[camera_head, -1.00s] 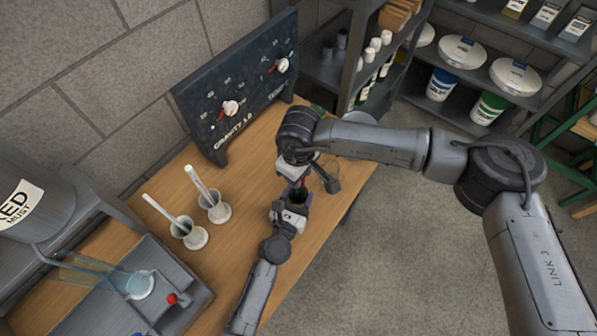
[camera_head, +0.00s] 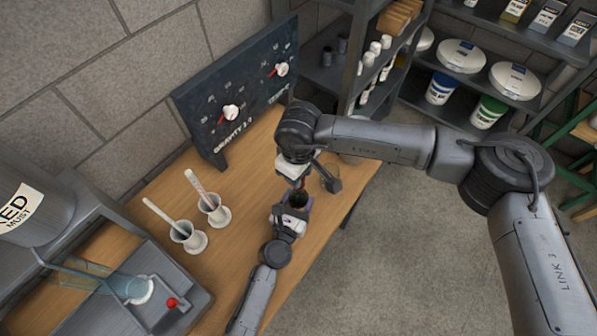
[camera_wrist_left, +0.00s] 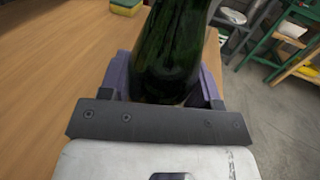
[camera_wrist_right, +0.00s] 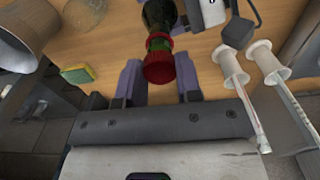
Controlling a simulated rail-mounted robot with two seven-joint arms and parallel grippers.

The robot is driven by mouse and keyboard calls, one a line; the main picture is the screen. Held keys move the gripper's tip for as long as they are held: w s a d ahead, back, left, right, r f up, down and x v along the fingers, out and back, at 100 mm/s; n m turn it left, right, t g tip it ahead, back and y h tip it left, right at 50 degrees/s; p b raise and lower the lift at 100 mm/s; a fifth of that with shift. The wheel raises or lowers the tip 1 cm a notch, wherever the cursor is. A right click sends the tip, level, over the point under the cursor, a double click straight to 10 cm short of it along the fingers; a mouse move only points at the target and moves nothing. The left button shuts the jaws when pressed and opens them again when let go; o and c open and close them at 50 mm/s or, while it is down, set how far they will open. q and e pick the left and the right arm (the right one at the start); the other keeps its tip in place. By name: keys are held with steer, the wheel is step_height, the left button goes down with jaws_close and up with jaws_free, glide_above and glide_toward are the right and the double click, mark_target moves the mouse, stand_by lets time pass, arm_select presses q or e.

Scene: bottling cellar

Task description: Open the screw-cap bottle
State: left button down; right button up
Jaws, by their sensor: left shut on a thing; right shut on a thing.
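The dark green bottle (camera_wrist_left: 172,45) stands upright between the purple fingers of my left gripper (camera_wrist_left: 165,82), which is shut on its body. In the head view the bottle's top (camera_head: 298,198) is mostly hidden by my grippers. The red cap (camera_wrist_right: 158,68) lies between the purple fingers of my right gripper (camera_wrist_right: 160,78), which is shut on it from above. A band of green neck (camera_wrist_right: 158,44) shows between the cap and a red ring (camera_wrist_right: 160,34) lower on the bottle. I cannot tell whether the cap still touches the neck.
Two white cylinders with sticks (camera_head: 213,210) stand on the wooden table (camera_head: 240,235) left of the grippers. A dark dial board (camera_head: 235,95) stands behind. A grey tray (camera_head: 185,290) is at front left. A yellow-green sponge (camera_wrist_right: 78,74) lies near a metal vessel (camera_wrist_right: 28,28).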

steer(key=shift+r, duration=0.1)
steer(key=shift+r, duration=1.95)
arm_select(q)
steer(key=shift+c, duration=1.2)
jaws_free()
steer(key=shift+s, duration=0.15)
